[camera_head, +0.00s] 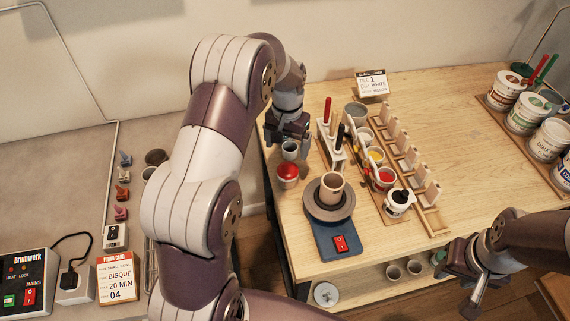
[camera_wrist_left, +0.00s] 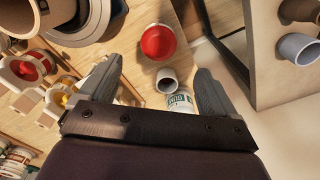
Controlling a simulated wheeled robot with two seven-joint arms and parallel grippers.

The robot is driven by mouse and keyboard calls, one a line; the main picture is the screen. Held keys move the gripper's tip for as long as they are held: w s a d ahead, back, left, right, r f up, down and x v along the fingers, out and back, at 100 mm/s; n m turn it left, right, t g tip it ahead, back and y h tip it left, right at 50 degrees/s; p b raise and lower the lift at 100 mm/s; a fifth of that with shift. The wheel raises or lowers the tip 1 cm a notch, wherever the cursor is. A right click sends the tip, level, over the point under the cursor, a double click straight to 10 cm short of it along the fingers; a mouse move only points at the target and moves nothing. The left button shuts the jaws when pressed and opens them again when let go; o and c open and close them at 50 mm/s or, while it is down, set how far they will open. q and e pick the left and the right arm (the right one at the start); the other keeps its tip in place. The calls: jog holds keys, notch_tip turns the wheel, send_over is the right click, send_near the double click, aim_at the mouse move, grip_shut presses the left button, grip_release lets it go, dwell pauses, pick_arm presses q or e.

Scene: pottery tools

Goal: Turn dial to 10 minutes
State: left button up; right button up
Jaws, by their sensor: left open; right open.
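No dial with readable minute marks shows. A round red-topped object (camera_head: 287,172) with a pale lower part stands on the table, left of the wheel; I cannot tell whether it is a timer. It also shows in the left wrist view (camera_wrist_left: 158,42). My left gripper (camera_head: 290,138) is open and empty, just behind it. A small grey cup (camera_head: 289,151) lies between the fingers' lines in the left wrist view (camera_wrist_left: 167,80), with no visible grip on it. My right gripper (camera_head: 469,277) is open and empty at the table's front right.
A small pottery wheel (camera_head: 337,238) holds a clay cup (camera_head: 332,187). Tool stand, glaze pots and a wooden rack (camera_head: 432,222) crowd its right. A control box (camera_head: 22,285) and firing card (camera_head: 117,280) sit at lower left. The table's right middle (camera_head: 470,145) is clear.

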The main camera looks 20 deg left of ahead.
aim_at(288, 168)
pick_arm(q)
jog(key=f+p, duration=0.1)
jog(key=f, duration=0.3)
jog(key=f+p, duration=0.1)
jog(key=f, duration=0.4)
jog(key=shift+w+d, duration=0.1)
jog(key=shift+w, duration=0.1)
jog(key=shift+f, duration=0.3)
jog(key=shift+c, duration=0.4)
jog(key=c, duration=1)
jog(key=shift+m, duration=0.4)
